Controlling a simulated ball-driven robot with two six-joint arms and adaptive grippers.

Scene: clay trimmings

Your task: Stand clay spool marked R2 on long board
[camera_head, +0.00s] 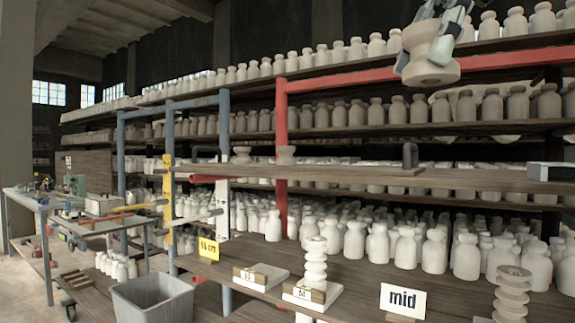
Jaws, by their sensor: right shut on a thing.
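My right gripper (425,42) comes in at the top right and is shut on a pale clay spool (430,72). The spool is held upright or nearly so, with its wide round foot downward, in front of the upper shelves. No marking on it can be read. A long board (350,173) runs across below it, and the spool is clear above it. My left gripper is not in view.
A dark upright piece (410,156) stands on the board below the held spool. Red and blue posts frame shelves full of pale bottles.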

